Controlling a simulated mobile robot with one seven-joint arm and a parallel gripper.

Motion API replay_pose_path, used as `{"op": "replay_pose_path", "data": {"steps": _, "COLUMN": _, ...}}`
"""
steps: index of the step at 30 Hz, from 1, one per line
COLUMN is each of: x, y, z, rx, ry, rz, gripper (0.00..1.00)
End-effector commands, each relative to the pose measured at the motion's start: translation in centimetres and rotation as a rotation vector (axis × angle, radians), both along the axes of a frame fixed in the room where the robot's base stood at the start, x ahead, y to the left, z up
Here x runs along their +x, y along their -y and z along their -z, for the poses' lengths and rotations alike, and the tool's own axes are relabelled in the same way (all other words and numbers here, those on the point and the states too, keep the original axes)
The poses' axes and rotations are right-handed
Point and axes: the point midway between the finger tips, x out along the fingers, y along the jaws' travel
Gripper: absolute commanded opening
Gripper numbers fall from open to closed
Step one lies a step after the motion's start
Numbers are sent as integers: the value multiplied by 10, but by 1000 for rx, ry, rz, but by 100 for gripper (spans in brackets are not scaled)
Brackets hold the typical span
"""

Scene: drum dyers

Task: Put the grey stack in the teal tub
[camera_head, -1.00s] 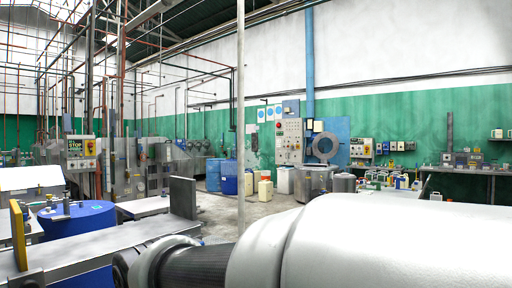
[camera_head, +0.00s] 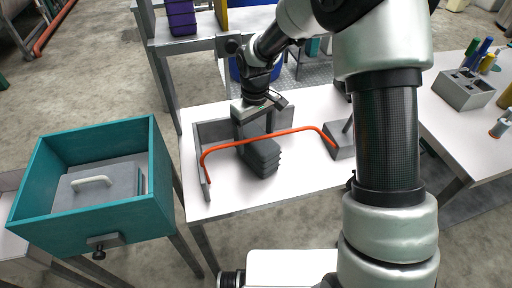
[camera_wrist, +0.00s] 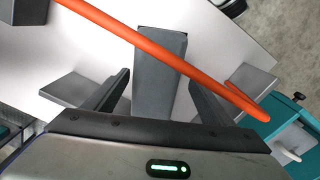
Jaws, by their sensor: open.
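The grey stack (camera_head: 261,157) of several layers stands on the white table, in the middle of the head view. It also shows in the wrist view (camera_wrist: 158,75). My gripper (camera_head: 256,122) is at the stack's far end, pointing down. In the wrist view my gripper (camera_wrist: 160,80) is open, with one finger on each side of the stack. I cannot tell whether the fingers touch it. The teal tub (camera_head: 160,200) is at the left, open at the top. A grey block with a white handle (camera_head: 92,181) is inside it.
An orange bar (camera_head: 290,131) arches across the table past the stack, between grey supports; it crosses close by my fingertips in the wrist view (camera_wrist: 150,48). Grey panels (camera_head: 215,132) stand behind the stack.

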Motion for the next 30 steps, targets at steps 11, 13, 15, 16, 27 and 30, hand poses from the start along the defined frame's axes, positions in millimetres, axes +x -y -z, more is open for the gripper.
{"op": "replay_pose_path", "data": {"steps": 11, "x": 5, "y": 5, "z": 47, "rx": 0, "ry": -2, "rz": 1, "gripper": 77}}
{"op": "replay_pose_path", "data": {"steps": 13, "x": 5, "y": 5, "z": 48, "rx": 0, "ry": 0, "rz": 1, "gripper": 77}}
{"op": "replay_pose_path", "data": {"steps": 15, "x": 5, "y": 5, "z": 48, "rx": 0, "ry": 0, "rz": 1, "gripper": 77}}
{"op": "replay_pose_path", "data": {"steps": 16, "x": 5, "y": 5, "z": 48, "rx": 0, "ry": 0, "rz": 2, "gripper": 77}}
{"op": "replay_pose_path", "data": {"steps": 27, "x": 5, "y": 5, "z": 47, "rx": 1, "ry": 1, "rz": 2, "gripper": 21}}
{"op": "replay_pose_path", "data": {"steps": 30, "x": 5, "y": 5, "z": 47, "rx": 1, "ry": 1, "rz": 2, "gripper": 19}}
